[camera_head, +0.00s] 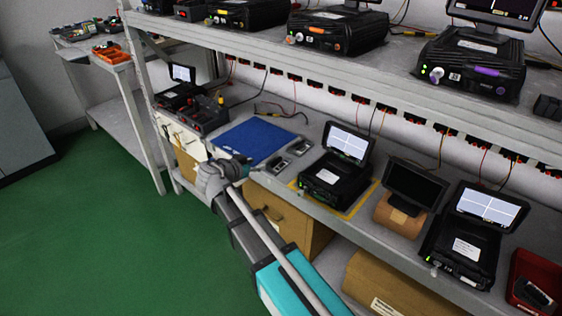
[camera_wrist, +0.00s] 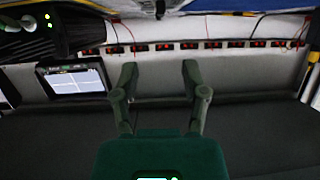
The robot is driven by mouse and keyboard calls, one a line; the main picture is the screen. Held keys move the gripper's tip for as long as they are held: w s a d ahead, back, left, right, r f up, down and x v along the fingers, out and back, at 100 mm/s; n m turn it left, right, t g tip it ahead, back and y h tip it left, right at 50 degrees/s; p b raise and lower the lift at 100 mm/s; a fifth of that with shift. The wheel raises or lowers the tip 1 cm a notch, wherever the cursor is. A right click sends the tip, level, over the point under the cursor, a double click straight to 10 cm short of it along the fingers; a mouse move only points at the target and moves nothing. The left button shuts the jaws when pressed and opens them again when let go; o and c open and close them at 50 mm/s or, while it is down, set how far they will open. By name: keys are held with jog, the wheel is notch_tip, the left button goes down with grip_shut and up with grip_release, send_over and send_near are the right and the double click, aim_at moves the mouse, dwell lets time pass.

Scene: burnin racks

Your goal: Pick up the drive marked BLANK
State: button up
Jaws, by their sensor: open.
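Two small grey drives lie side by side on the bench just right of the blue mat (camera_head: 254,140): a nearer drive (camera_head: 276,161) and a farther drive (camera_head: 299,146). Another dark drive (camera_head: 535,293) with a pale label lies in the red tray (camera_head: 514,291) at the lower right. I cannot read BLANK on any of them. My gripper shows in the wrist view (camera_wrist: 159,75) with its two fingers apart and nothing between them. In the head view my wrist is at the bench's front edge, left of the drives and beside the mat; the fingertips are hard to make out there.
Black units with screens stand on the bench, one (camera_head: 335,180) inside a yellow outline and another (camera_head: 468,245) farther right. A dark screen on a brown roll (camera_head: 401,212) stands between them. An upper shelf (camera_head: 280,62) with more units overhangs the bench. Green floor is clear at left.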

aim_at(279, 159)
jog(key=shift+w+d, duration=0.1)
jog(key=shift+w, duration=0.05)
jog(key=b+x, duration=0.3)
jog(key=x, duration=0.4)
jog(key=shift+f, duration=0.15)
jog(key=shift+w+d+f, duration=0.15)
jog(key=shift+w+d, duration=0.3)
jog(key=shift+w, duration=0.1)
jog(key=shift+a+f+b+x, duration=0.1)
jog(key=shift+f+b+x, duration=0.05)
jog(key=shift+b+x, duration=0.65)
jog(key=shift+a+f+b+x, duration=0.2)
jog(key=shift+b+x, duration=0.25)
jog(key=shift+x, duration=1.4)
jog(key=shift+s+d+r, duration=0.1)
jog(key=shift+d+r, duration=0.05)
